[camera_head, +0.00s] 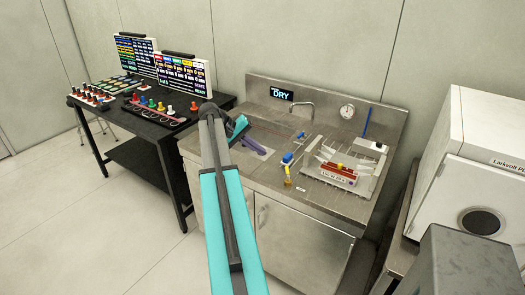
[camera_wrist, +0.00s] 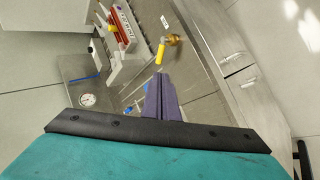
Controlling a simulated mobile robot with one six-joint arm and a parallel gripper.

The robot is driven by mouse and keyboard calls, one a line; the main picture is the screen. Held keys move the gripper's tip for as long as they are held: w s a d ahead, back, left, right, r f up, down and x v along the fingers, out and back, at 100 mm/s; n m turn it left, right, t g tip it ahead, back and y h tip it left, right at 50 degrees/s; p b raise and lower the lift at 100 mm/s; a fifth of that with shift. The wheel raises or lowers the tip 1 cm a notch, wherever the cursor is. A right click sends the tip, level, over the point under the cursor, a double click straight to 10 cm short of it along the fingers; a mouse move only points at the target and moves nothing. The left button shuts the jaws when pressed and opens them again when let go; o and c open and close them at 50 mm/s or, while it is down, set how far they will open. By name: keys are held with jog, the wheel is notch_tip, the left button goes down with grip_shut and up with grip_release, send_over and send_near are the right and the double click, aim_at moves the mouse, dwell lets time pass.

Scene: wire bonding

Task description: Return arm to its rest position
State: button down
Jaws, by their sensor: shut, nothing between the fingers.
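My gripper (camera_head: 262,151) shows as purple fingers above the left part of the steel sink counter (camera_head: 340,206) in the head view. In the wrist view, the gripper (camera_wrist: 161,77) has its two purple fingers together, with nothing held between them. My teal arm reaches forward from the bottom middle of the head view and hides part of the counter and cabinet. The gripper's height above the counter is hard to tell.
A yellow-and-brass tool (camera_head: 287,172) and a white rack with a red block (camera_head: 338,173) stand right of my gripper. A faucet (camera_head: 300,105) rises behind. A black table (camera_head: 150,128) with monitors stands left, a white machine (camera_head: 487,135) right. Floor at left is clear.

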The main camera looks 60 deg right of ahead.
jog(key=shift+w+a+r, duration=0.2)
jog(key=shift+w+r, duration=0.05)
jog(key=shift+r, duration=0.15)
jog(key=shift+w, duration=0.1)
